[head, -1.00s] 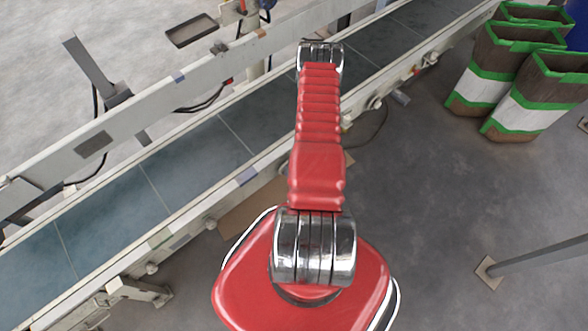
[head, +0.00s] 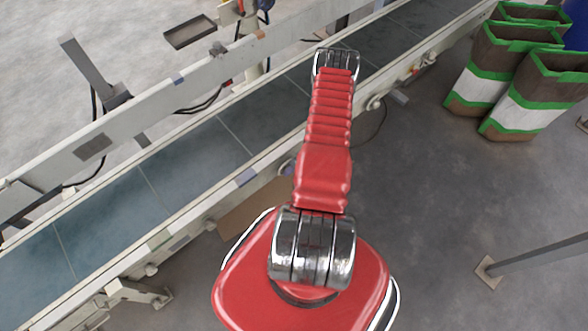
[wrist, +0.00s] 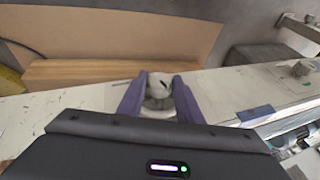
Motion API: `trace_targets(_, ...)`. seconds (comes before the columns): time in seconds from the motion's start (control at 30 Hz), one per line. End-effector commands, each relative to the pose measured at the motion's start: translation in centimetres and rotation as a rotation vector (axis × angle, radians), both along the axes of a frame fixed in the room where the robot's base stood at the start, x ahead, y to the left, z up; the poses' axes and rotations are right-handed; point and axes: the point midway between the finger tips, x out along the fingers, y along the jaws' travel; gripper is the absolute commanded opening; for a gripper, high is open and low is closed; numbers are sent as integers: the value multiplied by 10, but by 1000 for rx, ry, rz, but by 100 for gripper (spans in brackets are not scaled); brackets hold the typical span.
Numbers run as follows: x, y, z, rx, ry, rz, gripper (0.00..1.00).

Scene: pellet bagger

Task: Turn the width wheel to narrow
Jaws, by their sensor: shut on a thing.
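In the wrist view, the purple fingers of my gripper (wrist: 159,103) are closed on a small pale round knob, taken as the width wheel (wrist: 160,83). A dark mark shows on its top. The wheel stands on the light machine rail, between the two fingers. Its lower part and the fingertip contact are partly hidden. In the head view, my red arm covers much of this area, and I cannot make out the wheel's setting there.
A conveyor (head: 195,160) with a dark belt and pale side rails runs diagonally across the head view. Green-and-brown bags (head: 535,95) stand at the upper right. A grey post (head: 535,254) stands at the right. Open floor (head: 430,200) lies between. A brown board (wrist: 110,38) is behind the wheel.

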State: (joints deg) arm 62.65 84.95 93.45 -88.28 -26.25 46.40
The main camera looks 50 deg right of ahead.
Motion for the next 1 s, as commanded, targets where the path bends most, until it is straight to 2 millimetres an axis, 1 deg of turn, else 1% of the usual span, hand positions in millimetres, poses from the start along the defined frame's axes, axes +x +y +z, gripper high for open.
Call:
trace_targets(0.03, 3, -6, 2, 4, -9, -3, 10)
trace_targets(0.57, 2, -9, 0, 146, -38, -6, 10)
trace_targets(1.0, 0, -12, -2, 305, -72, -5, 10)
